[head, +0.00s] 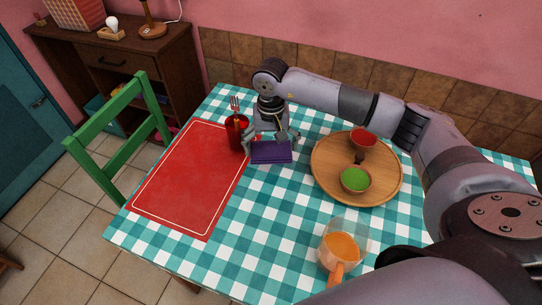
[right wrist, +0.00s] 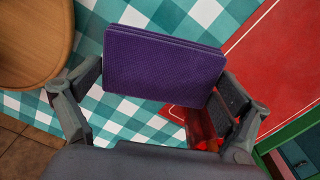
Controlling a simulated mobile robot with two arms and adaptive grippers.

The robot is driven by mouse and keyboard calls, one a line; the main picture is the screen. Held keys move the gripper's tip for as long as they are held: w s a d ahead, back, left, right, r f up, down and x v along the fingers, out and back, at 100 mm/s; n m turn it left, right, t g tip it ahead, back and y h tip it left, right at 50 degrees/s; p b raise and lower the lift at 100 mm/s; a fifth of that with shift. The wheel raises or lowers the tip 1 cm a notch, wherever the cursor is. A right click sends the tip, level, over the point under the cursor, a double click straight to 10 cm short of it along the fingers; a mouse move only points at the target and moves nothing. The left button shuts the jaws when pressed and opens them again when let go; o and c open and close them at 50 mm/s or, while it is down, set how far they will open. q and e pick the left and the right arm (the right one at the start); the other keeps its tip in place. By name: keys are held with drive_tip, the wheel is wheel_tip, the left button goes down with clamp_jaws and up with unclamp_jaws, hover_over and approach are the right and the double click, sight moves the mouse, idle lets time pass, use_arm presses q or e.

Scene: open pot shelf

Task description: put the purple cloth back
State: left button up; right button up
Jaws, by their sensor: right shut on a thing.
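The purple cloth (head: 271,152) is a flat folded rectangle over the checkered table, just right of the red mat. My right gripper (head: 271,141) is shut on it, with a finger at each end. In the right wrist view the cloth (right wrist: 163,66) spans between the two fingers, its folded layers showing along the top edge. I cannot tell whether its lower side touches the tablecloth. My left gripper is not in view.
A red cup (head: 236,134) with a fork stands close left of my right gripper. The red mat (head: 188,180) is bare. A round wooden tray (head: 325,178) with red and green bowls stands to the right. A jug (head: 341,247) with orange contents stands near the front edge.

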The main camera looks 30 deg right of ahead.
sight(271, 166)
wheel_tip(271, 166, down, 5)
drive_tip(key=shift+f+p, duration=0.2)
drive_tip(key=shift+p, duration=0.1)
drive_tip(key=shift+f, duration=0.2)
drive_tip(key=o, duration=0.9)
drive_tip(key=shift+c, duration=0.2)
drive_tip(key=shift+r, duration=0.15)
drive_tip(key=shift+r, duration=0.2)
wheel_tip(271, 166, up, 12)
drive_tip(key=shift+f+b, duration=0.1)
drive_tip(key=shift+b, duration=0.95)
